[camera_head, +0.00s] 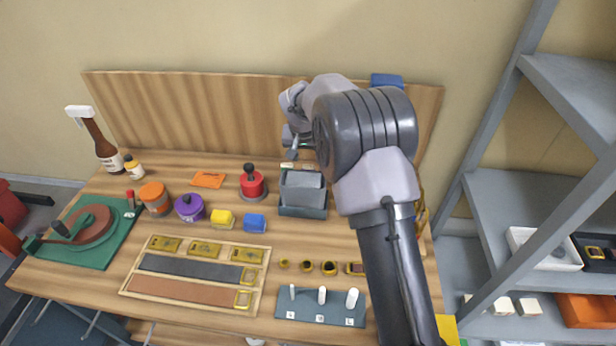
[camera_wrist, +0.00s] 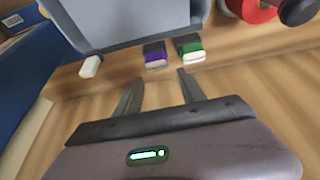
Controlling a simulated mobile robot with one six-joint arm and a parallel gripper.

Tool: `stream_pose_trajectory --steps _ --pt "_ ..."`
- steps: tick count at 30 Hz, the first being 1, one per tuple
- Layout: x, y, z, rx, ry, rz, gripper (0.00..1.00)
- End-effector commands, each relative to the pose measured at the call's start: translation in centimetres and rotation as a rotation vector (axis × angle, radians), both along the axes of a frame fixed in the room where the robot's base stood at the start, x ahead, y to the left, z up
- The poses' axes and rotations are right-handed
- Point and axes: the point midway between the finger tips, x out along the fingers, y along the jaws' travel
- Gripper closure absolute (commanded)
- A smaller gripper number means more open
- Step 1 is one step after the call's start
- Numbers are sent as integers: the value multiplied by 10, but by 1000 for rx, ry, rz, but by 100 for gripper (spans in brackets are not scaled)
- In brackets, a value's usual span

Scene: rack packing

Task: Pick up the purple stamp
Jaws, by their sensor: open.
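In the wrist view, a small purple block with a pale end (camera_wrist: 155,55), which looks like the purple stamp, lies beside a similar green one (camera_wrist: 189,47). My gripper (camera_wrist: 160,84) is open and empty. Its two fingers point toward the purple block, which is a little beyond their tips and roughly between them. I see no contact. In the head view, my gripper (camera_head: 292,143) is partly hidden by my arm, near the back board above the grey bin. The small blocks there are too small to identify.
A grey bin (camera_wrist: 135,45) stands right behind the stamps in the wrist view; it also shows in the head view (camera_head: 303,212). A red knobbed object (camera_head: 252,185) and a purple round container (camera_head: 189,209) stand left of it. The wooden back board (camera_head: 190,115) is close to my gripper.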

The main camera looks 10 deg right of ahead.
Motion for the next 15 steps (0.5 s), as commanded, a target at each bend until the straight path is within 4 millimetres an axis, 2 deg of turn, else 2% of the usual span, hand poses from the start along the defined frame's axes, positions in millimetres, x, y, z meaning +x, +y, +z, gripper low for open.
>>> stream_pose_trajectory --steps 5,10,12,15 --pt "2 -2 -17 0 1 0 53" --pt "7 -6 -52 1 2 0 53" --pt "10 -7 -58 0 0 1 53" --pt "11 -7 -56 1 0 1 53"
